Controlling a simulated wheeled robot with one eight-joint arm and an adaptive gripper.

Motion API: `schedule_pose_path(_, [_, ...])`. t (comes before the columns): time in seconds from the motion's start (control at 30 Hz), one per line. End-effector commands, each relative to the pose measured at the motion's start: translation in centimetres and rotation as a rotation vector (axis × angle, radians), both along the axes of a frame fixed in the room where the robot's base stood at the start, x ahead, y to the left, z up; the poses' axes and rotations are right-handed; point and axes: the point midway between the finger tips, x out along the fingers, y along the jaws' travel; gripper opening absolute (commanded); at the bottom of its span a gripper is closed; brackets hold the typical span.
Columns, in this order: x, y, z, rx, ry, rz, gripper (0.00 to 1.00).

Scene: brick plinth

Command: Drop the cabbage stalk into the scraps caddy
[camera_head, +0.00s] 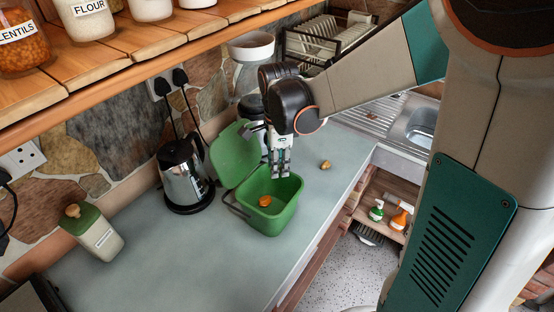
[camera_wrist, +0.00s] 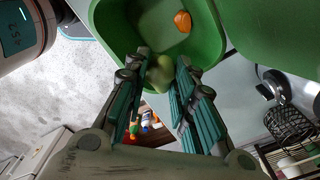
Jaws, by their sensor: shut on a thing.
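The green scraps caddy (camera_head: 271,224) stands on the counter with its lid (camera_head: 235,155) tipped open. An orange scrap (camera_head: 265,201) lies inside it. My gripper (camera_head: 280,172) points down at the caddy's mouth, at its back part. In the wrist view, my gripper (camera_wrist: 162,62) is shut on a pale green piece, the cabbage stalk (camera_wrist: 160,74), held between the fingertips over the caddy (camera_wrist: 113,32). The orange scrap also shows there on the caddy floor (camera_wrist: 183,21). The stalk cannot be made out in the head view.
A kettle (camera_head: 185,178) stands left of the caddy, and a green-topped container (camera_head: 93,232) farther left. A small brownish lump (camera_head: 326,165) lies on the counter to the right. A wooden shelf (camera_head: 140,45) with jars is above. The front counter (camera_head: 170,265) is clear.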

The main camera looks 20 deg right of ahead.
Motion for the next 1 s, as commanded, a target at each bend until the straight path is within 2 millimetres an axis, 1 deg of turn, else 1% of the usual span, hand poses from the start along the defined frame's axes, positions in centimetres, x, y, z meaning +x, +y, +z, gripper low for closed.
schedule_pose_path(0.13, [0.0,0.0,-0.2,0.0,0.0,-0.001,0.12])
schedule_pose_path(0.27, [0.0,0.0,-1.0,0.0,0.0,-0.001,0.12])
schedule_pose_path(0.7, [0.0,0.0,-5.6,0.0,0.0,-0.001,0.12])
schedule_pose_path(0.83, [0.0,0.0,-6.1,0.0,0.0,-0.001,0.12])
schedule_pose_path(1.0, [0.0,0.0,-6.0,0.0,0.0,-0.001,0.12])
